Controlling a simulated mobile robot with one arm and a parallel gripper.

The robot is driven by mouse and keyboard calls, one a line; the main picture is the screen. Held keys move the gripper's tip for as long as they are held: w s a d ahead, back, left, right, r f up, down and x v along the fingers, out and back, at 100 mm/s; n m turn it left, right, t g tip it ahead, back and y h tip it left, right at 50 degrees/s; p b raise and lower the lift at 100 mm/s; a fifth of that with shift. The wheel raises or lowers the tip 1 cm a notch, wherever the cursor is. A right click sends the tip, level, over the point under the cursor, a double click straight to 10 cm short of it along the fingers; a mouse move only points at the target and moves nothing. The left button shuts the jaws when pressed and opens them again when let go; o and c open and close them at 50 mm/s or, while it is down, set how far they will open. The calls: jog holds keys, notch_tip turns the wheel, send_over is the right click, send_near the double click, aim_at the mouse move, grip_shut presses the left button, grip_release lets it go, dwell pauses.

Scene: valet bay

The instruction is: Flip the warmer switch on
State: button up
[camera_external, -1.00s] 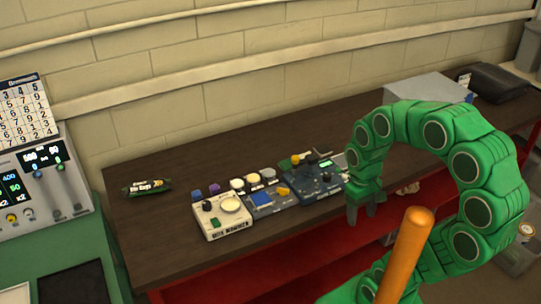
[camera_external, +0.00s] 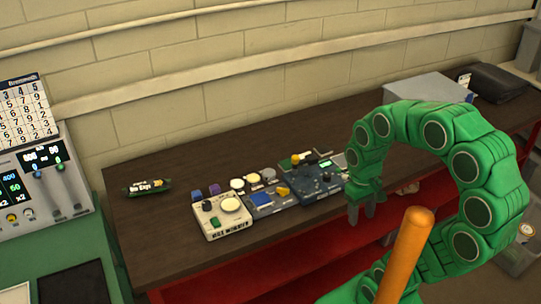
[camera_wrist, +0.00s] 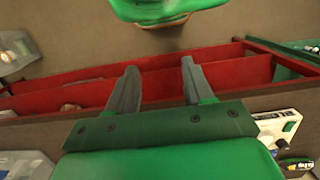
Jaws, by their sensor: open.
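The warmer is a cream box (camera_external: 221,233) with lettering on its front edge, at the left end of a row of devices on the dark brown bench. A green switch (camera_external: 215,222) sits at its front left, below a black knob and beside a round cream disc (camera_external: 230,204). I cannot tell the switch's position. My gripper (camera_external: 361,216) is to the right of the devices, near the bench's front edge, pointing down and apart from the warmer. In the wrist view its two grey fingers (camera_wrist: 157,76) are spread with nothing between them. A white box (camera_wrist: 278,130) shows at lower right there.
A blue device with a yellow knob (camera_external: 282,190) and a dark blue device (camera_external: 318,185) stand right of the warmer. Small knobs and discs line the back. A dark green packet (camera_external: 146,188) lies left. The red shelf (camera_external: 290,262) is below the bench top (camera_external: 165,235).

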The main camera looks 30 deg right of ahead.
jog(key=shift+w+a+r, duration=0.2)
jog(key=shift+w, duration=0.3)
jog(key=c, duration=0.5)
jog(key=w+a+r+n, duration=0.1)
jog(key=w, duration=0.2)
jog(key=w+a+r+n, duration=0.1)
jog(key=w+a+n, duration=0.1)
jog(key=w, duration=0.1)
jog(key=w+a+r+n, duration=0.1)
jog(key=w+a+n, duration=0.1)
jog(key=w, duration=0.2)
jog(key=shift+a+r, duration=0.1)
jog(key=shift+a, duration=0.05)
grip_shut()
jog(key=w+a+n, duration=0.6)
jog(key=w+a, duration=0.3)
jog(key=a, duration=0.5)
jog(key=w+a+n, duration=0.7)
jog(key=w+a, duration=0.2)
jog(key=a, duration=0.5)
jog(key=shift+s+f, duration=0.1)
jog(key=shift+f, duration=0.1)
